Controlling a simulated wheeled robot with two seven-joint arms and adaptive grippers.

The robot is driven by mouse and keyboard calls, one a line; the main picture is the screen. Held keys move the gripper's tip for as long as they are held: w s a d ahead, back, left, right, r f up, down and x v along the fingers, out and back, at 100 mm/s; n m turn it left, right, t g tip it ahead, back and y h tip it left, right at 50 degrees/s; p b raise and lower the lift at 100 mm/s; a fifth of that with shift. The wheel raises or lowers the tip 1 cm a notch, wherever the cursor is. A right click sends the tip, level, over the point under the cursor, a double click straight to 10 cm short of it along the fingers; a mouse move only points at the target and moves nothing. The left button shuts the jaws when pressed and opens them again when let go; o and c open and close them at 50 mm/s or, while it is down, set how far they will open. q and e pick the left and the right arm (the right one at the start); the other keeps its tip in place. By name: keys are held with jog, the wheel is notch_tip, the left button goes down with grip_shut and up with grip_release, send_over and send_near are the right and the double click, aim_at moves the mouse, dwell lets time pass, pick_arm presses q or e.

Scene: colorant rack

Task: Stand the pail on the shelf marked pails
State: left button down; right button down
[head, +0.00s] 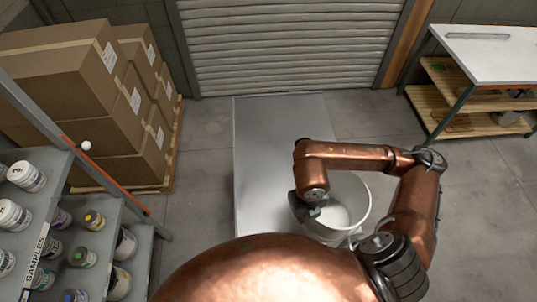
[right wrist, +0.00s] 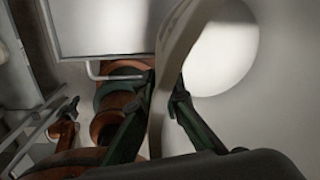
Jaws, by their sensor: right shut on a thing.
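The pail (head: 350,188) is white, open at the top and about upright, at the right edge of the grey table. I cannot tell whether its base touches anything. My right gripper (head: 305,208) is shut on the pail's rim at its left side. In the right wrist view the rim passes between the green fingers (right wrist: 165,85), and the pail's white inner wall (right wrist: 285,105) fills the right side. The shelf unit (head: 40,238) at the left has a label reading SAMPLES (head: 38,256). I see no readable pails label. My left gripper does not show in the head view.
The grey table (head: 262,150) is bare left of the pail. Small tubs and jars (head: 27,176) fill the shelves at the left. Stacked cartons (head: 105,105) stand on a pallet behind them. A white-topped bench (head: 485,50) stands at the back right. Floor shows between them.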

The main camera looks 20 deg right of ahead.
jog(key=w+a+f+m+b, duration=0.1)
jog(key=w+m, duration=0.4)
jog(key=m, duration=0.6)
jog(key=w+f+m+y+b, duration=0.1)
jog(key=w+m+b, duration=0.2)
jog(key=m, duration=0.9)
jog(key=w+a+f+m+b, duration=0.1)
jog(key=w+f+m+b, duration=0.1)
jog(key=w+m, duration=0.6)
jog(key=m, duration=0.4)
jog(key=shift+w+a+y, duration=0.15)
jog(key=shift+a+y, duration=0.15)
jog(key=shift+a, duration=0.05)
